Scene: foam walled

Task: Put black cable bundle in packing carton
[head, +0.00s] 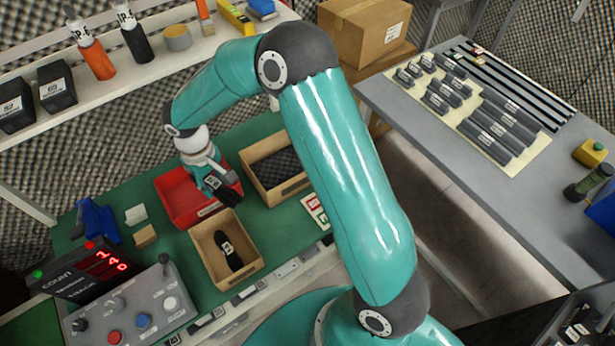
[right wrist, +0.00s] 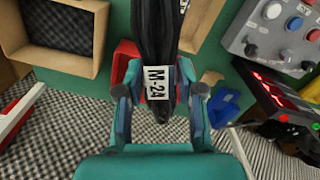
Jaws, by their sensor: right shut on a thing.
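My right gripper (head: 213,184) is above the red bin (head: 177,206) on the green bench. It is shut on a black cable bundle (right wrist: 153,32) with a white "M-24" label, which hangs out past the fingers; in the head view the bundle is small and partly hidden by the gripper. An open cardboard carton (head: 199,243) stands in front of the red bin, with another black labelled bundle (head: 233,258) lying in it. A second open carton (head: 300,184), with a dark textured lining, stands to the right; it also shows in the right wrist view (right wrist: 98,45). My left gripper is out of view.
A button panel (head: 135,318) and a red-digit counter (head: 88,272) stand at the bench's front left. A blue clamp-like tool (head: 97,222) is at the left. A shelf (head: 150,66) with bottles runs behind. A closed box (head: 362,30) and a grey table (head: 400,100) are at the right.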

